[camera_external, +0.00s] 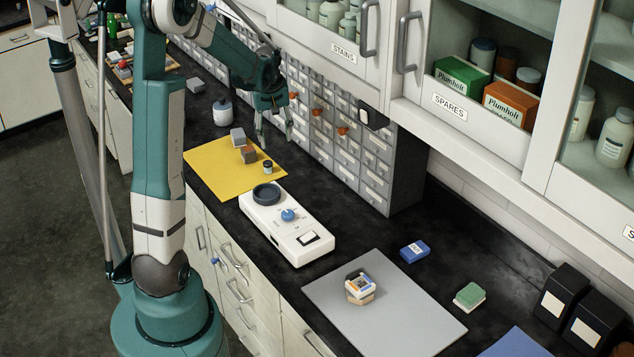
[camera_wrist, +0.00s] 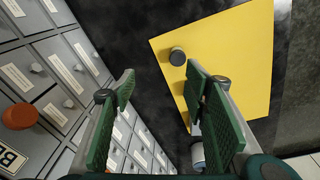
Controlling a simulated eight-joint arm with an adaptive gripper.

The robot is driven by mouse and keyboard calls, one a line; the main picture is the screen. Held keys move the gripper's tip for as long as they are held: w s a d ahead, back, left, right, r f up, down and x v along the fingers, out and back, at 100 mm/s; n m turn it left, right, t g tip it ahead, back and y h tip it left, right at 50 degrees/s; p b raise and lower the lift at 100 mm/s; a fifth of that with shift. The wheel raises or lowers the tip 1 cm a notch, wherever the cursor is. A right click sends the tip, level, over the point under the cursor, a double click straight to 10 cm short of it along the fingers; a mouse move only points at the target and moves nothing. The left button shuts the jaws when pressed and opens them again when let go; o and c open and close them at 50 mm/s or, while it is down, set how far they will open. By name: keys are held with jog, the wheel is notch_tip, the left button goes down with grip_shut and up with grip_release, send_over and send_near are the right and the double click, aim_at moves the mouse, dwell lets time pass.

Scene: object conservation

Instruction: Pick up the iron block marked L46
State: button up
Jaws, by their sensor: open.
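A grey block (camera_external: 237,135) and a rust-brown block (camera_external: 249,155) sit close together on the yellow mat (camera_external: 215,165) in the external view. Another grey block (camera_external: 196,85) lies farther back on the dark counter. No L46 marking is legible on any block. My gripper (camera_external: 275,141) is open and empty above the counter, to the right of the blocks on the mat and near the drawer cabinet. In the wrist view the open fingers (camera_wrist: 160,73) straddle dark counter, and the right finger covers part of the yellow mat (camera_wrist: 235,60). The blocks are mostly hidden there.
A small dark-lidded jar (camera_external: 267,167) stands on the mat; its lid shows in the wrist view (camera_wrist: 177,56). The drawer cabinet (camera_external: 345,130) rises close beside my gripper.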

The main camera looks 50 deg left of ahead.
aim_at(248, 148)
jog(key=s+a+f+n+p, duration=0.1)
jog(key=a, duration=0.2)
jog(key=s+a+f+p, duration=0.1)
jog(key=a, duration=0.3)
jog(key=s+a+f+n+g+p, duration=0.1)
jog(key=s+a, duration=0.1)
jog(key=a, duration=0.2)
jog(key=shift+f+n+h, duration=0.2)
jog(key=shift+n+h, duration=0.1)
jog(key=shift+s+a+f, duration=0.25)
jog(key=shift+a, duration=0.3)
jog(key=shift+f, duration=0.1)
jog(key=shift+f, duration=1.2)
jog(key=shift+d+f, duration=0.2)
jog(key=shift+f, duration=2.4)
jog(key=c, duration=1.4)
